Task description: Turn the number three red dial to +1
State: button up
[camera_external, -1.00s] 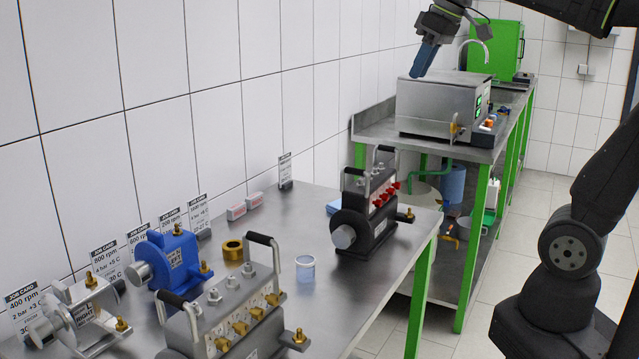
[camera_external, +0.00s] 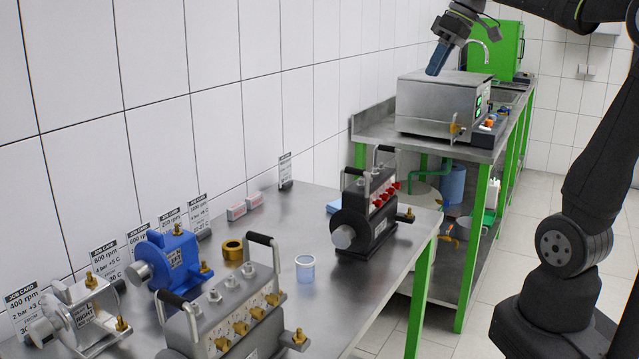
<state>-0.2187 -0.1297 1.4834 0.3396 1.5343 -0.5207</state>
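A black pump (camera_external: 362,228) with several red dials (camera_external: 384,194) in a row on its side stands at the far right part of the near steel table. The dials are too small here to read their numbers or settings. My gripper (camera_external: 437,60) is at the top of the view, well above and beyond the black pump, over the steel box on the back bench. Its blue end points down and to the left. It touches nothing that I can see. The gap between its fingers cannot be made out.
A grey pump (camera_external: 225,305) with brass dials, a blue pump (camera_external: 176,262) and a silver pump (camera_external: 85,318) stand on the near table. The steel box (camera_external: 440,102) stands on the back bench.

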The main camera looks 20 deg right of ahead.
send_near(390, 191)
jog(key=x, duration=0.7)
jog(key=shift+w+d+f, duration=0.25)
jog(key=shift+d+f, duration=0.05)
jog(key=shift+f, duration=0.05)
grip_shut()
